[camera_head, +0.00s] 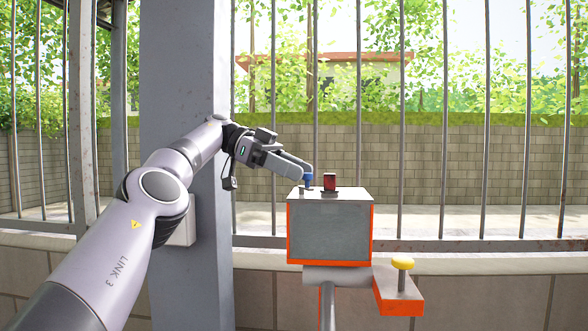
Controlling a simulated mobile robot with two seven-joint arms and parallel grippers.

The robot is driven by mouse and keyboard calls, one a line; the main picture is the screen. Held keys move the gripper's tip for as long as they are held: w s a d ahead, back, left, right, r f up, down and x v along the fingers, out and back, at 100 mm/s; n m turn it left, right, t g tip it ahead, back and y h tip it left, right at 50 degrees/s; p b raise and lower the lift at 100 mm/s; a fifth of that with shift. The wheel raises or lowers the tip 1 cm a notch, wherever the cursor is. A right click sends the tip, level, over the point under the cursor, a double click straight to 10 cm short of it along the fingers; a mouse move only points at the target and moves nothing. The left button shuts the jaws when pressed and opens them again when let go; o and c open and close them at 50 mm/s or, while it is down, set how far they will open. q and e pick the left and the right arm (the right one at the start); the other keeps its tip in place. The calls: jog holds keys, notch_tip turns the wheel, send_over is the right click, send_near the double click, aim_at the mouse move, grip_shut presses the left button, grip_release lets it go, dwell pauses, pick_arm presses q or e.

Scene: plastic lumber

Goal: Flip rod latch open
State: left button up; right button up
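My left gripper (300,168) reaches in from the left, above the grey-and-orange control box (330,228). Its fingertips are at a small blue upright piece (308,180) on the left of the box top. Fingertips and blue piece overlap in the view, so I cannot tell whether they touch or whether the fingers are closed on it. A small red rocker-like piece (329,182) stands just right of it on a dark base. No part is clearly recognisable as a rod latch. My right gripper is not in view.
An orange side bracket (398,305) carries a yellow-topped knob (402,264) right of the box. A grey post (185,70) stands behind my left arm. A metal bar fence (444,150) runs behind the box. The space above and right of the box is clear.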

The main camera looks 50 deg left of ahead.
pick_arm(q)
jog(key=shift+w+r+n+t+y, duration=0.15)
jog(key=shift+n+t+y, duration=0.15)
jog(key=shift+n+t, duration=0.15)
dwell(0.4)
jog(key=shift+d+n+t+y, duration=0.2)
jog(key=shift+n+t+y, duration=0.2)
jog(key=shift+n+t, duration=0.3)
jog(key=shift+n, duration=0.25)
